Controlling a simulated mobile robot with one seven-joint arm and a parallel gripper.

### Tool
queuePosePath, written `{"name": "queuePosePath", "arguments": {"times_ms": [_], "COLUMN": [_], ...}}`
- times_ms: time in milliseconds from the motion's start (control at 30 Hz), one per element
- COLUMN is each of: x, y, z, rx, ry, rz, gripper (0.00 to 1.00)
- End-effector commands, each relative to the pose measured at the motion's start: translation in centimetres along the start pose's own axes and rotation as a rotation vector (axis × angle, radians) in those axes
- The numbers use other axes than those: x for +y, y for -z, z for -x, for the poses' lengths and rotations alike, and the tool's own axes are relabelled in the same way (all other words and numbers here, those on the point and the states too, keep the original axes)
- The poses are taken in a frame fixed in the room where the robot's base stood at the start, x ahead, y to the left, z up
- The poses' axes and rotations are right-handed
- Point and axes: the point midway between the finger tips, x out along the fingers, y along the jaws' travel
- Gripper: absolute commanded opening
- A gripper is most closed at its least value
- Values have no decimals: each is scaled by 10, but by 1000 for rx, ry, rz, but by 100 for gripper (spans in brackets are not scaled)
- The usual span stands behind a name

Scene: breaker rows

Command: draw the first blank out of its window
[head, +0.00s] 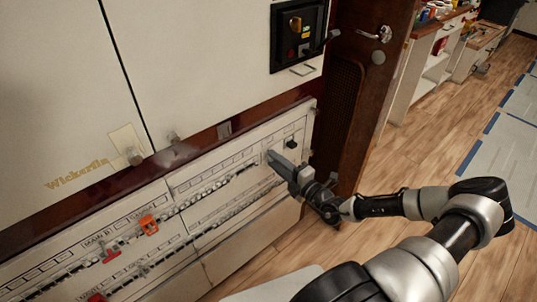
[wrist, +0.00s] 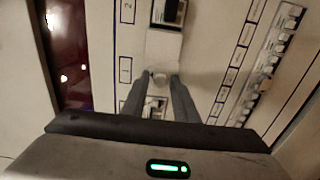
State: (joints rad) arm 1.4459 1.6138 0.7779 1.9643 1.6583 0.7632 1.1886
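In the wrist view a pale blank (wrist: 162,48) with a round knob (wrist: 159,79) at its lower end lies beside the label "1". The two fingers of my gripper (wrist: 160,85) reach to either side of this knob, with only a small gap or none. Whether they press on it I cannot tell. An opening with pale parts (wrist: 155,103) shows between the fingers. In the head view my gripper (head: 270,156) is at the upper right of the breaker panel (head: 255,202), and its fingers hide the blank.
A dark square part (wrist: 171,11) sits beside label "2". A row of pale breakers (wrist: 268,62) runs at the right of the wrist view. An orange part (head: 149,224) and red parts (head: 110,254) are on the panel's left.

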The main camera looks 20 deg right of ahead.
Motion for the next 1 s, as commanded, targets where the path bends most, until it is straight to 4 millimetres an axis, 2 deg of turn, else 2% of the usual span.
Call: {"name": "queuePosePath", "arguments": {"times_ms": [233,400,1000], "x": [0,0,2], "y": [0,0,0], "z": [0,0,0], "rx": [0,0,1], "ry": [0,0,1], "rz": [0,0,0], "gripper": [27,0,0]}}
